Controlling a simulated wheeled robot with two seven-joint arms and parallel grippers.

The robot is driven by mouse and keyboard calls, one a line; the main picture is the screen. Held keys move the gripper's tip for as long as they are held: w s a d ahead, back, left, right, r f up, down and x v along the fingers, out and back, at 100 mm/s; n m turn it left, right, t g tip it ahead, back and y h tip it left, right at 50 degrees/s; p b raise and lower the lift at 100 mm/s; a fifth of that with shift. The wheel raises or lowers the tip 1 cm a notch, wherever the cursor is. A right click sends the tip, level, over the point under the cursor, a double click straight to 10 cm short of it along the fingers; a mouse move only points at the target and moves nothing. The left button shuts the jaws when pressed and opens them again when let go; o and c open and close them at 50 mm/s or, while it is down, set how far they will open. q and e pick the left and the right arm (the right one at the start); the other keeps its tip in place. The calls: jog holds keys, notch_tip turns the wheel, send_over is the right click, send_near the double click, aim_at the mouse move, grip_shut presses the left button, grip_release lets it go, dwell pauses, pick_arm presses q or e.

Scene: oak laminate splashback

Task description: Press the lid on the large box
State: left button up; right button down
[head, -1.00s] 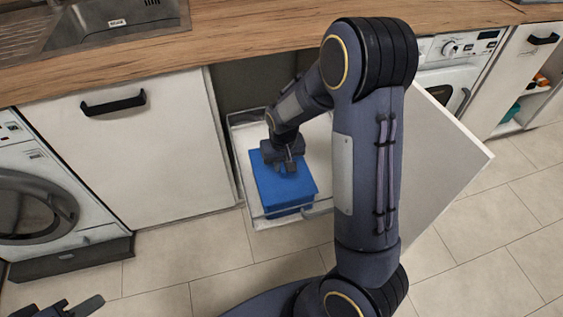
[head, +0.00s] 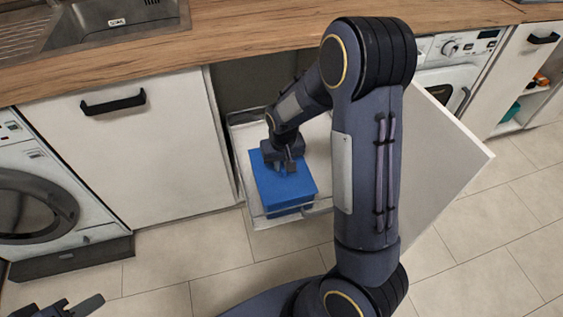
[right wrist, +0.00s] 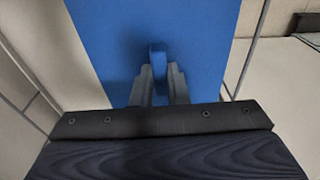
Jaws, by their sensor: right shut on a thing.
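A large blue box (head: 290,211) stands in the pulled-out wire drawer of the open cabinet. Its blue lid (head: 291,187) lies over its top; I cannot tell whether the lid is fully seated. My right gripper (head: 288,166) is over the far part of the lid, pointing down. In the right wrist view its fingers (right wrist: 158,85) are shut on the lid's small blue handle (right wrist: 157,52). The fingers and wrist hide part of the lid. My left gripper (head: 75,307) is only partly in view at the bottom left corner, away from the box.
The wire drawer (head: 240,187) surrounds the box. An open white cabinet door (head: 440,165) is to the right, behind my right arm. The wooden worktop (head: 240,40) with a sink (head: 120,22) runs above. A washing machine (head: 40,205) is at left. The tiled floor in front is clear.

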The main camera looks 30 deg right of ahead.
jog(key=shift+f+b, duration=0.3)
jog(key=shift+f, duration=0.15)
dwell(1.0)
jog(key=c, duration=0.9)
grip_release()
jog(key=shift+o, duration=0.2)
jog(key=shift+r+p, duration=2.95)
jog(key=shift+r, duration=0.6)
grip_shut()
